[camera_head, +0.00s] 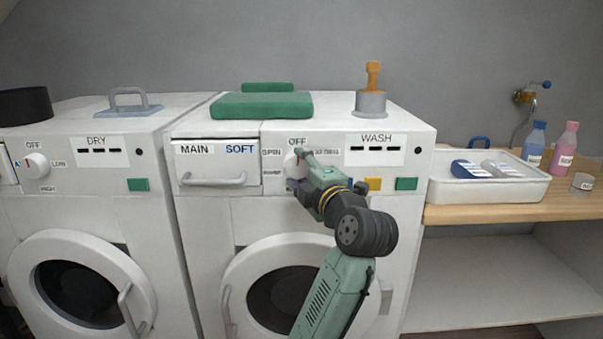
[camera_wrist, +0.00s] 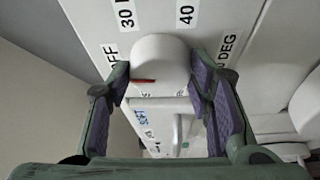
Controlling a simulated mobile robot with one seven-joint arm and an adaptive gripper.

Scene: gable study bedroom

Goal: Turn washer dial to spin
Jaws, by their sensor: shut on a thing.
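The washer dial is a round white knob (camera_head: 290,166) on the front panel of the right-hand machine, the washer (camera_head: 395,140). Labels OFF (camera_head: 297,141), SPIN (camera_head: 271,153) and degree settings surround it. My gripper (camera_head: 301,160) reaches it from the lower right and hides part of it. In the wrist view, my gripper (camera_wrist: 165,85) has its two fingers on either side of the knob (camera_wrist: 162,58), shut on it. The knob's red mark (camera_wrist: 143,81) points left, on the OFF side; its exact setting is unclear.
A drawer handle (camera_head: 213,180) sticks out left of the dial. Yellow (camera_head: 373,184) and green (camera_head: 406,184) buttons lie to its right. A dryer (camera_head: 125,205) stands at left. A white tray (camera_head: 485,190) and bottles (camera_head: 535,142) stand on a wooden shelf (camera_head: 500,213) at right.

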